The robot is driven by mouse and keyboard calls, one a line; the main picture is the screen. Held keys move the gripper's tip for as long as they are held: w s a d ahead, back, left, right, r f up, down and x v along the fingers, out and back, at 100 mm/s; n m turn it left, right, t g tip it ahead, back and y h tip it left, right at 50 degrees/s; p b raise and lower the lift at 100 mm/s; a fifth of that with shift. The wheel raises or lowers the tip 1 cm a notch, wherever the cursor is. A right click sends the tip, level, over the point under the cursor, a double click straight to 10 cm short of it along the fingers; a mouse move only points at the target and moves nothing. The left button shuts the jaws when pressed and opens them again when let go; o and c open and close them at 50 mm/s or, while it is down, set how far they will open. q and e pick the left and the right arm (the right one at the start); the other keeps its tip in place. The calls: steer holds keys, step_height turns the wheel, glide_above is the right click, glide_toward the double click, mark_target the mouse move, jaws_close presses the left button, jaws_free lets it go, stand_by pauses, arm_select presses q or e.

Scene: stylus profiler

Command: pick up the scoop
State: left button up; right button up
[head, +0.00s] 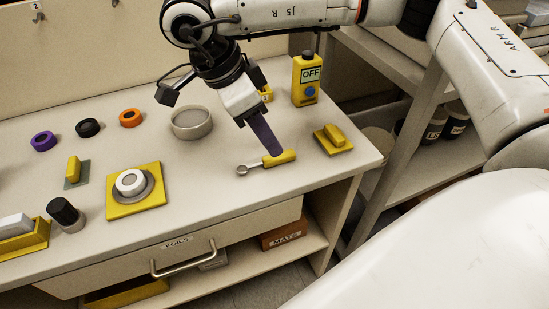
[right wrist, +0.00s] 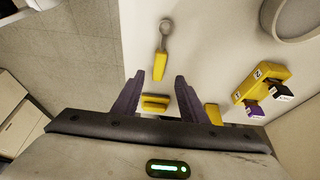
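The scoop has a yellow handle (head: 284,158) and a small round metal bowl (head: 242,170). It lies flat on the bench top near the front edge. In the right wrist view the scoop (right wrist: 161,64) lies beyond the fingertips, handle end toward me and bowl away. My right gripper (head: 274,153) points down over the handle. In the right wrist view my right gripper (right wrist: 159,77) has its two purple fingers apart, with nothing held between them. Whether a fingertip touches the handle cannot be told. My left gripper is not in view.
A yellow block on a yellow base (head: 333,139) is right of the scoop. A yellow OFF box (head: 306,80) stands behind. A grey round dish (head: 191,123), a yellow plate with a white ring (head: 136,191) and several coloured rings lie left. The bench front edge is close.

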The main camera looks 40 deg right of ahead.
mark_target(266, 162)
steer(key=x, duration=0.5)
steer(key=shift+s+f, duration=0.1)
steer(key=shift+f, duration=0.15)
jaws_close()
